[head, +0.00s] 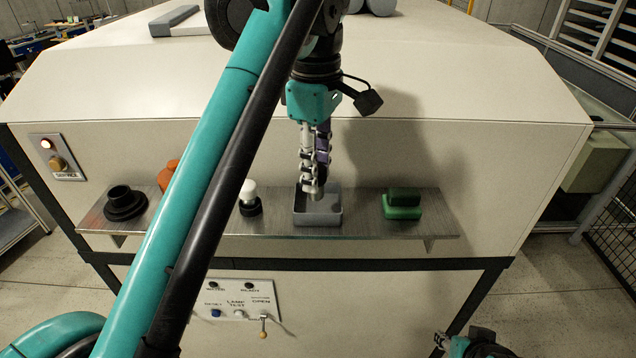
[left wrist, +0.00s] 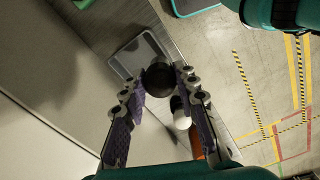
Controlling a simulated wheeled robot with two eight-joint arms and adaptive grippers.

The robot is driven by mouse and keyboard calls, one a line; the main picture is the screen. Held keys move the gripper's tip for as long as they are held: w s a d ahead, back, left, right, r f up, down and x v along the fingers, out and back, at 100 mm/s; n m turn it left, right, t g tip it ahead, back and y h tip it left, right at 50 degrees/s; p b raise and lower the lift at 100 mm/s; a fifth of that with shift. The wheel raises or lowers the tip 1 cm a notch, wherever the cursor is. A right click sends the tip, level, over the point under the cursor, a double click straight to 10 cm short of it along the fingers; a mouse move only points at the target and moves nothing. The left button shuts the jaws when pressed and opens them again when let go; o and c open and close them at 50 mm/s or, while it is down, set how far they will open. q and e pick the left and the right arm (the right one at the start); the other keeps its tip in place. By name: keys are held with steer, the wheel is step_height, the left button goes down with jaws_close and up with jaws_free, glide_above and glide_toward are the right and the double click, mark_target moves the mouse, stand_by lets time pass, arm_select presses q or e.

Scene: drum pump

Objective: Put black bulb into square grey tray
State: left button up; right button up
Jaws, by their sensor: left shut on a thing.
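The square grey tray (head: 318,218) stands on the metal shelf, right of its middle; it also shows in the left wrist view (left wrist: 124,62). My left gripper (head: 313,188) points down over the tray in the head view. In the left wrist view, the round black bulb (left wrist: 159,77) sits between the fingertips of my left gripper (left wrist: 160,85), which is shut on it. The bulb overlaps the tray's edge there; its height above the tray cannot be told. In the head view the fingers hide the bulb. My right gripper (head: 441,342) is at the bottom edge, its fingers small and unclear.
On the shelf (head: 355,226) stand a black flanged piece (head: 125,203), an orange object (head: 166,176) partly behind my arm, a white-topped bulb on a black base (head: 249,197) left of the tray, and a green block (head: 402,204) to its right. A switch panel (head: 237,299) is below.

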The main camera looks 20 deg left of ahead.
arm_select(q)
steer(key=w, duration=0.1)
steer(key=w+f, duration=0.2)
steer(key=shift+w+a, duration=0.35)
steer(key=shift+w, duration=0.05)
steer(key=shift+s+f, duration=0.2)
steer(key=shift+f, duration=0.2)
steer(key=shift+s+f, duration=0.2)
steer(key=shift+f, duration=1.05)
steer(key=shift+w+f, duration=0.15)
steer(key=shift+f, duration=0.15)
steer(key=shift+w+f, duration=0.1)
steer(key=shift+w, duration=0.05)
arm_select(e)
steer(key=shift+w+r, duration=0.15)
